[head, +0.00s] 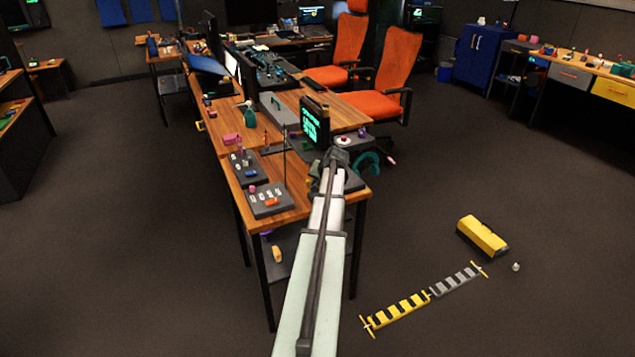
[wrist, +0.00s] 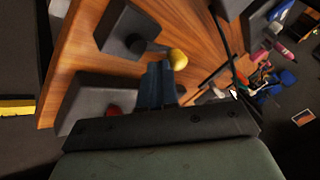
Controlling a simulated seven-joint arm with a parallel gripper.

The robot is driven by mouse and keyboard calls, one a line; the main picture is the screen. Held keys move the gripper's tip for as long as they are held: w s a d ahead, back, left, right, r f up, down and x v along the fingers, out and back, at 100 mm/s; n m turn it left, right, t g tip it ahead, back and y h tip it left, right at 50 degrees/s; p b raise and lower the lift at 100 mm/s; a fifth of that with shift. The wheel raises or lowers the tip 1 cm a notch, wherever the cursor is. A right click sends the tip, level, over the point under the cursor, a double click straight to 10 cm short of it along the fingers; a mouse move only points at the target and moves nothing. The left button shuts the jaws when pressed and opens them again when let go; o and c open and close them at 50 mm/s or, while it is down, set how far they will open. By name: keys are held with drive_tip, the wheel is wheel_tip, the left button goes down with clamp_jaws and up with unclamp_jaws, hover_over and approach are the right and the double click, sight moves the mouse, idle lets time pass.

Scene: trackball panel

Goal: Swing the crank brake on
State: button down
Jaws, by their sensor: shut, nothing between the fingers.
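My gripper (head: 335,160) reaches over the near right part of the wooden desk in the head view, beside a small dark screen with green text (head: 314,122). In the wrist view the fingers (wrist: 156,75) are together and empty. Ahead of them is a grey block with a dark round part (wrist: 127,28); a yellow ball (wrist: 178,59) is just right of the fingertips. I cannot tell whether either belongs to the crank brake. A red part (wrist: 113,110) shows beside a second grey block (wrist: 90,95). My arm hides part of the panel area in the head view.
Two dark control boxes (head: 269,200) stand on the desk left of my arm, with a thin upright rod near them. A teal arch (head: 368,163) is right of my gripper. Orange chairs (head: 375,85) stand behind. A yellow case (head: 482,235) lies on open floor to the right.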

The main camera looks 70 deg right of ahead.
drive_tip(key=shift+w+n+t+y, duration=0.25)
drive_tip(key=shift+n+y, duration=0.25)
drive_tip(key=shift+n, duration=0.5)
drive_tip(key=n+t+y, duration=0.1)
drive_tip(key=n+y, duration=0.1)
drive_tip(key=n, duration=0.1)
drive_tip(key=shift+w, duration=0.2)
drive_tip(key=n+y, duration=0.1)
drive_tip(key=n, duration=0.1)
drive_tip(key=n+y, duration=0.1)
drive_tip(key=n, duration=0.1)
drive_tip(key=a+n+y, duration=0.1)
drive_tip(key=shift+w+n+y, duration=0.3)
drive_tip(key=shift+w+n, duration=0.05)
drive_tip(key=shift+n, duration=0.05)
drive_tip(key=shift+a, duration=0.45)
drive_tip(key=shift+w+a, duration=0.1)
drive_tip(key=shift+w, duration=0.1)
idle(0.6)
drive_tip(key=shift+s, duration=0.2)
drive_tip(key=shift+s+d, duration=0.25)
drive_tip(key=shift+s, duration=0.45)
